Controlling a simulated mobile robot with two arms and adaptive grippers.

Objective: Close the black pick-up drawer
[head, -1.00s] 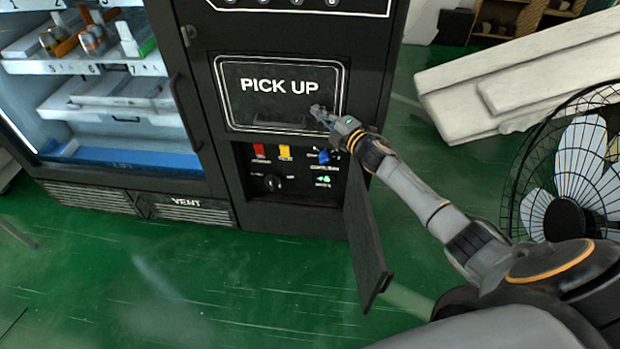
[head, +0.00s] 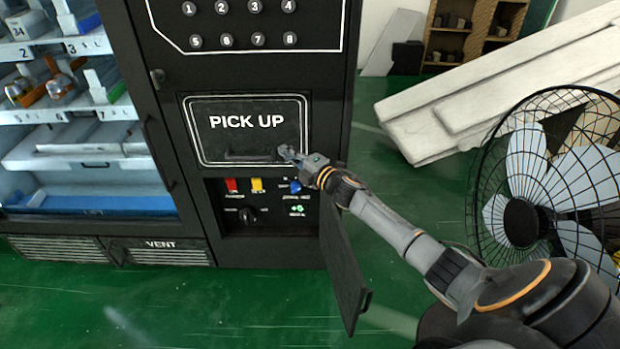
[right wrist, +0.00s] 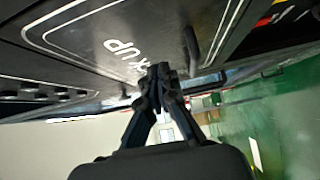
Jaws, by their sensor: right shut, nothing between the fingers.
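The black pick-up drawer (head: 235,138) has a white outline and the words PICK UP on its front. In the head view its front looks flush or nearly flush with the machine (head: 160,60). Its dark bar handle (right wrist: 191,47) shows in the right wrist view, just beyond the fingertips. My right gripper (head: 286,152) is shut and empty at the lower right of the drawer front. In the right wrist view the shut fingertips (right wrist: 160,72) are close to the front; I cannot tell if they touch. My left gripper is not in view.
Below the drawer is a recess with red and yellow switches (head: 244,186) and a dark knob. Its black door (head: 345,268) hangs open under my right arm. A wire-cage fan (head: 540,185) stands at the right. White slabs (head: 500,85) lie behind it. Green floor is clear in front.

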